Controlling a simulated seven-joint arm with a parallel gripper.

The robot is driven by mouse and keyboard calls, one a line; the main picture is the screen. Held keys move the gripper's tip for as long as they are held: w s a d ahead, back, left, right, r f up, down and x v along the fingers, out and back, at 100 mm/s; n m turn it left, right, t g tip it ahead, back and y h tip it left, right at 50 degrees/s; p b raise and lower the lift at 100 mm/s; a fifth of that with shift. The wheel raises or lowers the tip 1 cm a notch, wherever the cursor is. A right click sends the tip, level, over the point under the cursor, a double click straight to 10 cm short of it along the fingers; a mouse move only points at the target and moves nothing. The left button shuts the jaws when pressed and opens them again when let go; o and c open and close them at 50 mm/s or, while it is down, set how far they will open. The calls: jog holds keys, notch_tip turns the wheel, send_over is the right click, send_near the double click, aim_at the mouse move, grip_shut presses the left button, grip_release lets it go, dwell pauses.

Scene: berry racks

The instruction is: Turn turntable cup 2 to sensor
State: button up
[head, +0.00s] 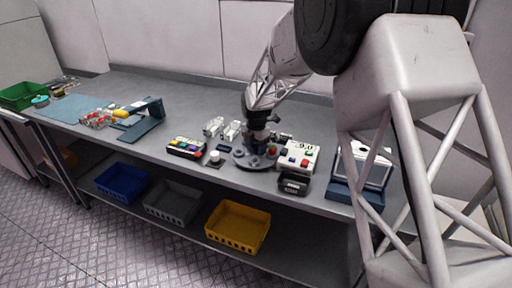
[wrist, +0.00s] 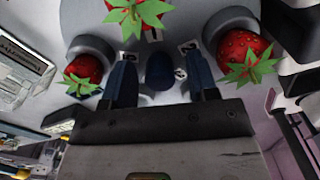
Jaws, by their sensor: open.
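The turntable (head: 247,162) is a round grey disc on the bench, with several cups around its rim. In the wrist view its pale disc (wrist: 90,15) carries strawberries in cups: one at left (wrist: 84,68), one at top (wrist: 138,12) and one at right (wrist: 243,52). Small number tags stand by the cups; I cannot read surely which is cup 2. My gripper (head: 258,138) is low over the turntable. In the wrist view my gripper (wrist: 161,68) is open, its blue fingers on either side of a dark blue knob (wrist: 160,74). I cannot tell whether they touch it.
A white box with a display and coloured buttons (head: 298,154) stands right of the turntable, with a black box (head: 293,184) in front. A button panel (head: 186,147) stands left. A blue stand (head: 355,188) is further right. Bins, including a yellow one (head: 238,225), sit on the lower shelf.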

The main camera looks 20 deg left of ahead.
aim_at(256, 146)
jog(key=shift+r, duration=0.1)
jog(key=shift+r, duration=3.85)
jog(key=shift+r, duration=0.1)
notch_tip(256, 146, up, 11)
